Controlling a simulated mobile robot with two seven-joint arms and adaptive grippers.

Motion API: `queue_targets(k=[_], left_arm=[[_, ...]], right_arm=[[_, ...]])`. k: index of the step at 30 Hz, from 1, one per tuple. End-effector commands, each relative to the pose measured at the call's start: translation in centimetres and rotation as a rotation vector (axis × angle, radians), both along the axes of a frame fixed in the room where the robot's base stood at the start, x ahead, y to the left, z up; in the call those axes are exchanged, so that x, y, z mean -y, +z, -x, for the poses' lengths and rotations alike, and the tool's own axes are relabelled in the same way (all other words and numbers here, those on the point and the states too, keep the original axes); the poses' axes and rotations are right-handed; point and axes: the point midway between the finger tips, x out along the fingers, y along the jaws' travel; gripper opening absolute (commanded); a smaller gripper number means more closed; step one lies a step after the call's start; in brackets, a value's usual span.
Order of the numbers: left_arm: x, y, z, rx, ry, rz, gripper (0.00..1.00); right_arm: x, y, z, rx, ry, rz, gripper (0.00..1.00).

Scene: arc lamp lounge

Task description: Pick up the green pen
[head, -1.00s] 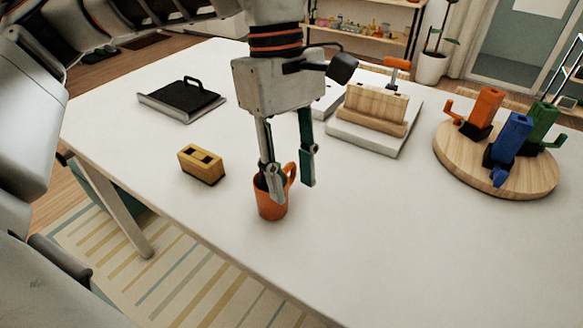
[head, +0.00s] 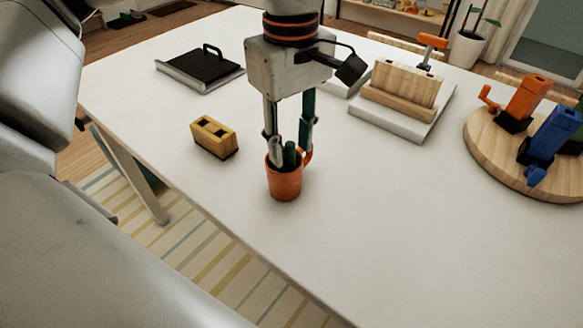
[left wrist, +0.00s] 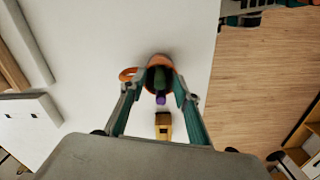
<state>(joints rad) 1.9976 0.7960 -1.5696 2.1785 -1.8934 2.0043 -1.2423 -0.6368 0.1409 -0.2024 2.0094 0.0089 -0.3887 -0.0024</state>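An orange mug (head: 284,184) stands upright on the white table, its handle to the right. A dark green pen (head: 291,154) rises from its mouth; it also shows in the left wrist view (left wrist: 158,78). A small purple thing (left wrist: 160,98) shows beside the green one; I cannot tell whether it is a second pen. My left gripper (head: 290,151) points down at the mug, its fingertips around the mouth. In the left wrist view (left wrist: 157,92) the fingers are apart, one on each side of the green pen. The pen's lower part is hidden in the mug. My right gripper is not in view.
A yellow block with dark slots (head: 214,137) lies left of the mug. A black-topped tray (head: 202,67) and a wooden block on a white base (head: 404,85) stand farther back. A round wooden board (head: 483,153) holds coloured pieces at right. The front right tabletop is clear.

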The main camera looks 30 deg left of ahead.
Motion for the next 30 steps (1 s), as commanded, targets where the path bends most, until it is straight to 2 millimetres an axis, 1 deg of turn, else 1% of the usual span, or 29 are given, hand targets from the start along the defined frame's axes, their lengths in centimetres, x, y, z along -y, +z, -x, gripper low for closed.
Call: queue_targets(k=[1,2,8,12,23,26,30], left_arm=[[0.0,-0.5,0.0,-0.002,-0.001,0.0,0.32],[0.0,-0.6,0.0,-0.001,-0.001,0.0,0.32],[0.0,-0.6,0.0,0.001,-0.001,0.0,0.32],[0.0,-0.6,0.0,0.001,-0.001,0.0,0.0],[0.0,-0.6,0.0,0.001,0.0,0.0,0.0],[0.0,-0.2,0.0,0.002,0.0,0.001,0.0],[0.0,0.9,-0.1,0.005,0.001,0.001,0.0]], right_arm=[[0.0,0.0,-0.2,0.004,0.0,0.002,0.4],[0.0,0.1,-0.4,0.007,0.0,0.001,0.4],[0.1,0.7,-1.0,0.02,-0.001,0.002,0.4],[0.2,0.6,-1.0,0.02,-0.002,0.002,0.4],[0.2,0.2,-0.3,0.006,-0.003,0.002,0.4],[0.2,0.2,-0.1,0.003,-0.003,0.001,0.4],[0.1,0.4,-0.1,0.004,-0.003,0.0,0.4]])
